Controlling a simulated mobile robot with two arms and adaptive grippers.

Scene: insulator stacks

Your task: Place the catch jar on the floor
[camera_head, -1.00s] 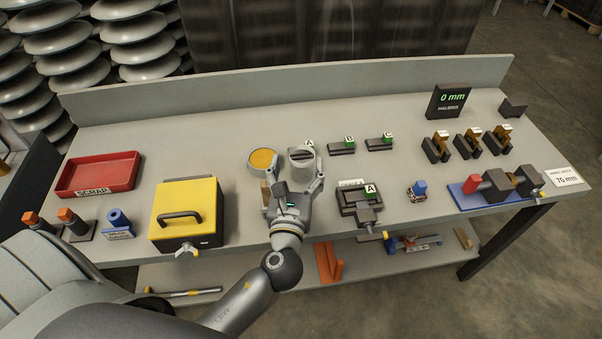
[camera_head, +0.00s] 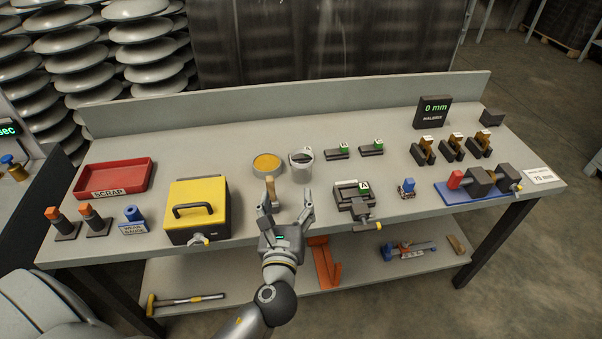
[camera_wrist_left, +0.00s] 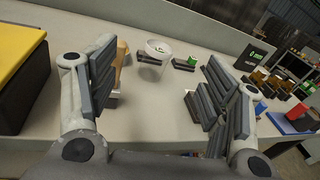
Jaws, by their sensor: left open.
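A round, pale grey, open-topped jar (camera_head: 301,162), which I take to be the catch jar, stands upright on the workbench (camera_head: 330,190), right of a round yellow-topped dish (camera_head: 267,165). A dark piece shows in its mouth. My left gripper (camera_head: 287,199) is open and empty over the bench's front part, apart from the jar and on its near side. In the left wrist view the jar (camera_wrist_left: 158,49) shows beyond and between the spread fingers (camera_wrist_left: 160,82). My right gripper is in neither view.
A small wooden piece (camera_head: 271,190) stands close beside the left finger. A yellow case (camera_head: 197,208) is at left and a vise (camera_head: 355,200) at right. Labelled blocks (camera_head: 371,149) lie behind. Bare floor (camera_head: 535,250) shows at right; a lower shelf (camera_head: 360,270) is under the bench.

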